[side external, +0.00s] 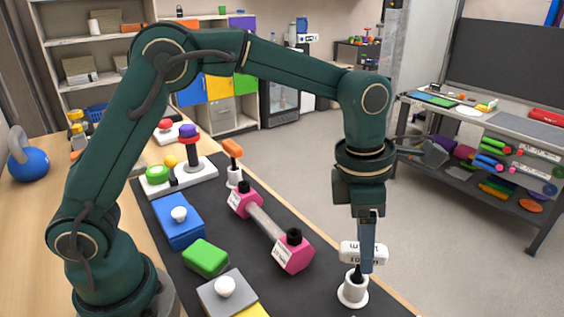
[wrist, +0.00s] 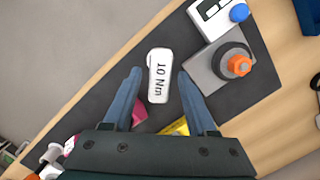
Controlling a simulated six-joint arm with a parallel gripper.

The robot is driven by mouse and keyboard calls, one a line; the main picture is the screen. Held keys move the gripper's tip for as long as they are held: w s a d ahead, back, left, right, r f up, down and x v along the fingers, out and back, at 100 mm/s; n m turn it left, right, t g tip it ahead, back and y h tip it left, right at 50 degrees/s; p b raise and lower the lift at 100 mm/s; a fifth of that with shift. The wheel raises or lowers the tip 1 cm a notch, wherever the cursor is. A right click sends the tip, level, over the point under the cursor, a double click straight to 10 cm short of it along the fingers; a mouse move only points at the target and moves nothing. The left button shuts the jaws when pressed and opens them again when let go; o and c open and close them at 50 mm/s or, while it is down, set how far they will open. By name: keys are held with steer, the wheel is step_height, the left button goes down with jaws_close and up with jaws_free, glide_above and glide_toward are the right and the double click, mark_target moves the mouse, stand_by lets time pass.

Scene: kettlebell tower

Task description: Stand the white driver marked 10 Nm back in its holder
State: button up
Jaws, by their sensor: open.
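The white driver (side external: 350,252), with a label across its handle, stands upright at the front right of the dark mat in the side view. Its dark shaft goes down into a round white holder (side external: 353,292). In the wrist view the driver (wrist: 159,88) shows its 10 Nm marking from above. My gripper (side external: 367,266) points straight down at the handle, one finger in front of it. In the wrist view my gripper (wrist: 160,73) is open, one finger on each side of the handle with gaps visible. The holder is hidden under the handle there.
A pink dumbbell (side external: 268,228) lies left of the driver. An orange-handled driver (side external: 232,150) stands in another holder behind. A blue block (side external: 179,222), a green block (side external: 206,257) and a grey block (side external: 222,296) lie left. The mat's right edge is close.

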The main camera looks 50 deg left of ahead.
steer(key=shift+s+a+r, duration=0.15)
steer(key=shift+r, duration=1)
steer(key=shift+s+a+r, duration=0.1)
steer(key=shift+r, duration=1.1)
steer(key=shift+s+a+r, duration=0.15)
steer(key=shift+r, duration=1)
steer(key=s+a+r+m+t, duration=0.3)
steer(key=s+a+r+m, duration=0.3)
steer(key=a, duration=0.3)
steer(key=s+a+f+m, duration=0.1)
steer(key=s+f+m, duration=0.3)
steer(key=m, duration=0.6)
steer(key=s+a+f+m+t+y, duration=0.1)
steer(key=s+a+f+m, duration=0.1)
steer(key=m, duration=0.9)
steer(key=shift+s+a+f, duration=0.3)
steer(key=shift+s+f, duration=0.6)
steer(key=shift+s, duration=0.5)
